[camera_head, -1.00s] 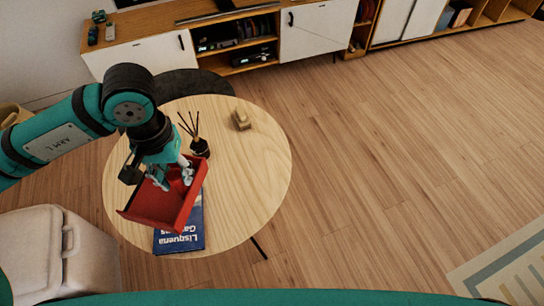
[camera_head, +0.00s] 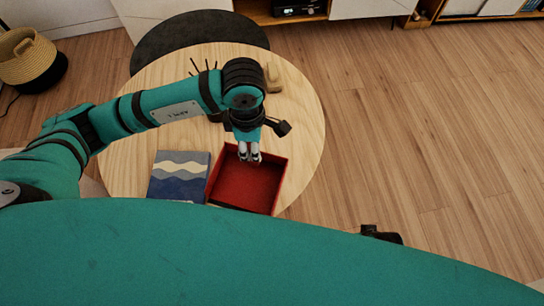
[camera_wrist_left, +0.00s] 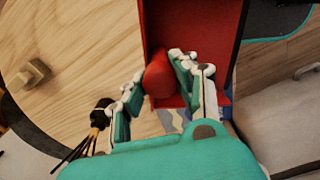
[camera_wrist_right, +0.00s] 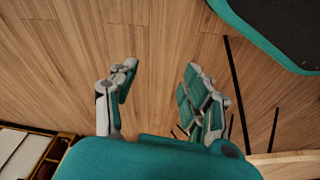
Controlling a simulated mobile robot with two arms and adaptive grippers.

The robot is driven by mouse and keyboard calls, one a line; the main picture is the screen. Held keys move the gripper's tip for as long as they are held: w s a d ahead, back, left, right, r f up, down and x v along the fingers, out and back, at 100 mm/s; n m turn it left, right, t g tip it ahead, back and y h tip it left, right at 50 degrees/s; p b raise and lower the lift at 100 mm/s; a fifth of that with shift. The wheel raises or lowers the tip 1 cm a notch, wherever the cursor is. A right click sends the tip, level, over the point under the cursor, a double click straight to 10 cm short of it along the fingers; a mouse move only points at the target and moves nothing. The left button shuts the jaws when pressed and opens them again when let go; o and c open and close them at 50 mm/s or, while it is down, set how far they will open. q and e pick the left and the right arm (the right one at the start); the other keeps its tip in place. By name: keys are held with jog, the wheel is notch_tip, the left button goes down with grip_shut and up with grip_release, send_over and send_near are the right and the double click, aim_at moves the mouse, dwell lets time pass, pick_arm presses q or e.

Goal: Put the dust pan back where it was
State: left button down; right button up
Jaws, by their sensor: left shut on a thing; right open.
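The red dust pan (camera_head: 247,186) is at the front right of the round wooden table, just right of the book. My left gripper (camera_head: 249,157) reaches down at its far side. In the left wrist view its fingers are closed around the pan's red rounded handle (camera_wrist_left: 158,76). The pan's tray extends away from the handle, past the table's edge in that view. I cannot tell whether the pan touches the table. My right gripper (camera_wrist_right: 160,85) is open and empty above the wood floor in the right wrist view.
The round table (camera_head: 125,150) bears a blue and white book (camera_head: 180,176) and a small wooden ornament (camera_head: 272,78). The reed diffuser is mostly hidden behind my left arm. A woven basket (camera_head: 27,60) stands at the far left.

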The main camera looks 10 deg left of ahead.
aim_at(261, 166)
pick_arm(q)
jog(key=f+n, duration=0.1)
jog(key=f, duration=0.1)
jog(key=d+f+n+b, duration=0.1)
jog(key=f+n, duration=0.1)
jog(key=f+n+b, duration=0.1)
jog(key=shift+s+d+f+n, duration=0.3)
jog(key=shift+d+f, duration=0.05)
jog(key=shift+f, duration=0.05)
jog(key=shift+d+f+n, duration=0.1)
jog(key=shift+f+n, duration=0.15)
jog(key=shift+n, duration=0.05)
jog(key=shift+w+f+b, duration=0.1)
jog(key=shift+w+b, duration=0.15)
jog(key=shift+b, duration=0.1)
jog(key=w+a+f+b, duration=0.1)
jog(key=w+f, duration=0.1)
jog(key=w, duration=0.5)
jog(key=w+f+b, duration=0.1)
jog(key=w+f, duration=0.2)
jog(key=w, duration=0.5)
jog(key=shift+w+a+b, duration=0.2)
jog(key=shift+a+b, duration=0.1)
jog(key=shift+a, duration=0.05)
pick_arm(e)
notch_tip(261, 166, up, 12)
jog(key=t, duration=0.1)
jog(key=shift+s+d, duration=0.2)
jog(key=shift+s, duration=0.25)
jog(key=shift+r, duration=0.1)
